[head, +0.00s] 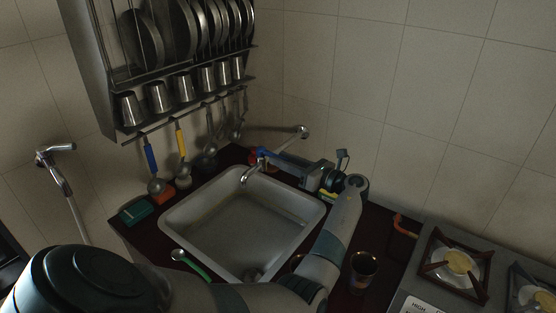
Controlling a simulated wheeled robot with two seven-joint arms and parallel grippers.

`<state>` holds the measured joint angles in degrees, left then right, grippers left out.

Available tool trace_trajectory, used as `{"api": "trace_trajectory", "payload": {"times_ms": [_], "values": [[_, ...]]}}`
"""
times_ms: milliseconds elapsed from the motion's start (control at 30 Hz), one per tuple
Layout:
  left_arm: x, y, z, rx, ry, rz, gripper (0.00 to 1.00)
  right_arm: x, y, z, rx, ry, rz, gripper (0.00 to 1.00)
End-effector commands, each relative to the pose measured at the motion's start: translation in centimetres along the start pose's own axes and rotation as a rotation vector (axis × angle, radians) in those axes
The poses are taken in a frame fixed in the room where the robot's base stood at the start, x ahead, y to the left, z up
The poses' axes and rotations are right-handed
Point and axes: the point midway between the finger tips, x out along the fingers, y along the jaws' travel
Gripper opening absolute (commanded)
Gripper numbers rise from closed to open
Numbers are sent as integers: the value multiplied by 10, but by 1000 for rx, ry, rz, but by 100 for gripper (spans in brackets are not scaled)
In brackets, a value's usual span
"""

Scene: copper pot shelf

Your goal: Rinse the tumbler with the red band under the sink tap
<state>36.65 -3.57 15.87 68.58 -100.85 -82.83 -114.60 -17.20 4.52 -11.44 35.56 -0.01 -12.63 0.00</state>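My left arm comes in from the lower left and bends up past the sink's right side. Its gripper (264,155) points left, just behind the tap (249,173). A small red patch (252,157) shows at the blue fingertips; I cannot tell what it belongs to or whether the fingers are closed on it. The sink basin (215,222) looks empty apart from something round near its front edge. A dark tumbler (363,270) stands on the counter right of my arm; no red band is clear on it. My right gripper is not in view.
A plate rack (115,60) with utensils hanging below is on the back left wall. A teal sponge (134,211) and a green-handled ladle (190,263) lie by the sink. A gas stove (452,262) is at the right. A wall spout (300,132) is behind my gripper.

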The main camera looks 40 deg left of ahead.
Motion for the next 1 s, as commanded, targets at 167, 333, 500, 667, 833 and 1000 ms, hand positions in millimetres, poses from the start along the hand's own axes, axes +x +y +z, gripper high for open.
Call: {"api": "trace_trajectory", "payload": {"times_ms": [167,333,500,667,833,1000], "values": [[17,0,-1,0,0,0,33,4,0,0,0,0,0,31],[22,0,0,0,0,-1,33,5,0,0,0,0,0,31],[22,0,0,0,0,-1,33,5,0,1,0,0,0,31],[22,0,0,0,0,-1,13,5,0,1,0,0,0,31],[22,0,0,0,0,-1,0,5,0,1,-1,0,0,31],[22,-4,0,1,-1,-8,0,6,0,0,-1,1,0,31]]}}
